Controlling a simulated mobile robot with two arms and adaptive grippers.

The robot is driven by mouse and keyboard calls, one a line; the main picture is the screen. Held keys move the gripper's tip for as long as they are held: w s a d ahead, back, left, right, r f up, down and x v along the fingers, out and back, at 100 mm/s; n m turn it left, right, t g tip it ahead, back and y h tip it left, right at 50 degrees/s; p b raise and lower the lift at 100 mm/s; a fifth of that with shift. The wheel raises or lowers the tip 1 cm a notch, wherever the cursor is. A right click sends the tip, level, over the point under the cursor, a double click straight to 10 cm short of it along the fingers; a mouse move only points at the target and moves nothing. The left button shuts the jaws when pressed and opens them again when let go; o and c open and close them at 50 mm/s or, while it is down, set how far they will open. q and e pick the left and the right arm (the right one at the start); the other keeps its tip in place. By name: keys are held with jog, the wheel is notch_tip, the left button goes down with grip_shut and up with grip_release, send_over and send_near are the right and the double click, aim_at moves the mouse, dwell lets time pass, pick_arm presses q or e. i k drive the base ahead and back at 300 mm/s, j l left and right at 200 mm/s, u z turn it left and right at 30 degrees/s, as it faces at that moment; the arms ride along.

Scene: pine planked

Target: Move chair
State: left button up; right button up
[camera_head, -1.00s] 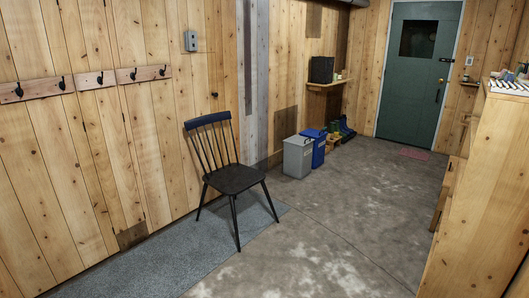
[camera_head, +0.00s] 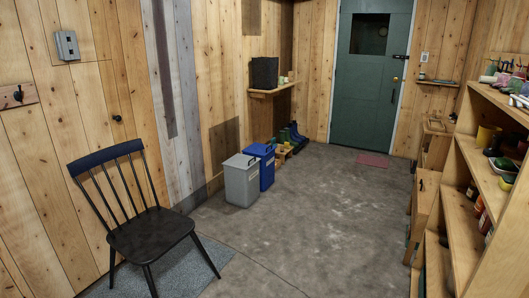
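A dark chair with a spindle back and a blue-black top rail (camera_head: 105,155) stands upright at the lower left. Its black seat (camera_head: 150,234) faces right and toward me. Its front legs rest on or near a grey mat (camera_head: 190,268), and part of its lower legs is cut off by the bottom edge. The chair stands close to the plank wall on the left. Neither of my grippers shows in the head view, and nothing is seen touching the chair.
A grey bin (camera_head: 241,181) and a blue bin (camera_head: 262,165) stand along the left wall beyond the chair. A wooden shelf unit (camera_head: 462,205) with jars and bottles lines the right side.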

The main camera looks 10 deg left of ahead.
aim_at(144, 237)
jog(key=i+u, duration=0.15)
jog(key=i, duration=0.8)
jog(key=i+l+u, duration=0.1)
jog(key=i, duration=0.9)
jog(key=i+l+u, duration=0.1)
jog(key=i+u, duration=0.35)
jog(key=i+l+u, duration=0.25)
jog(key=u, duration=0.15)
jog(key=i+l+u, duration=0.65)
jog(key=l+u, duration=0.25)
jog(key=i+l+u, duration=0.3)
jog(key=l, duration=0.2)
